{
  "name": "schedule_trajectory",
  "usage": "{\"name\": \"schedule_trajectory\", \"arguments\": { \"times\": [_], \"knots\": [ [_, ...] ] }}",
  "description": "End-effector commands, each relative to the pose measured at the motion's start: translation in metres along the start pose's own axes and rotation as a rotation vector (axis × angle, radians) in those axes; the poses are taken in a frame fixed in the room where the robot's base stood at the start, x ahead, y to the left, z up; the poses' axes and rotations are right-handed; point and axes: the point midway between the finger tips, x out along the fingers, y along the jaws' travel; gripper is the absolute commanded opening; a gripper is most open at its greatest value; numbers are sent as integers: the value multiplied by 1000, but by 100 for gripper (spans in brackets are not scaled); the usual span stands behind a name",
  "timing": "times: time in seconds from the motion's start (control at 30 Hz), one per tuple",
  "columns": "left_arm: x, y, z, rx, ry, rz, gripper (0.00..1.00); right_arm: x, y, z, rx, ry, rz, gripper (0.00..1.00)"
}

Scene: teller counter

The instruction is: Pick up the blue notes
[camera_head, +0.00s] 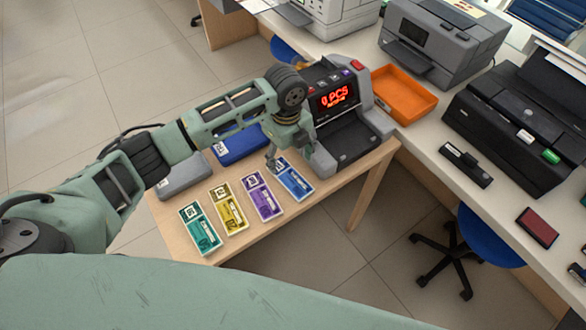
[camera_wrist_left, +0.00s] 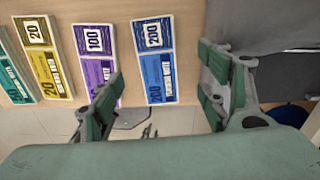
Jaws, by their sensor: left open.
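The blue notes (camera_head: 295,180) are a flat stack at the right end of a row of note stacks on the small wooden table, just in front of the counting machine. In the left wrist view the blue notes (camera_wrist_left: 156,62) are marked 200 and show between my open fingers. My left gripper (camera_head: 275,163) is above the upper left part of the blue notes; its fingers also show in the left wrist view (camera_wrist_left: 160,95), apart and empty. I cannot tell its exact height above the notes. My right gripper is not in view.
Purple (camera_head: 262,196), yellow (camera_head: 229,207) and green (camera_head: 200,229) notes lie left of the blue ones. The counting machine (camera_head: 347,135) stands close behind. A blue case (camera_head: 237,147) and a grey case (camera_head: 184,178) lie behind the row. An orange tray (camera_head: 404,93) is on the counter.

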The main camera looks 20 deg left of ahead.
Motion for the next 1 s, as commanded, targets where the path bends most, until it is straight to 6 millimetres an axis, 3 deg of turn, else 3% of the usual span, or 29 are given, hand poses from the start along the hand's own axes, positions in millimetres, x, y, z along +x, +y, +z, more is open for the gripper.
{"name": "schedule_trajectory", "arguments": {
  "times": [0.13,0.27,0.37,0.5,0.63,0.8,1.0],
  "knots": [
    [17,1,-3,-1,2,3,69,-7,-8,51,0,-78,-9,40],
    [33,2,-9,-1,3,4,69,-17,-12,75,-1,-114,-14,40],
    [48,3,-14,-2,2,3,69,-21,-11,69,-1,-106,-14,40],
    [64,2,-12,-1,0,1,69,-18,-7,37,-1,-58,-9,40],
    [68,2,-12,-1,-1,-1,69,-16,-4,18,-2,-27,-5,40],
    [68,2,-12,-1,-1,-1,67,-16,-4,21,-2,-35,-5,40],
    [68,2,-12,-1,-1,-1,50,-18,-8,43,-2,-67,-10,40]
  ]
}}
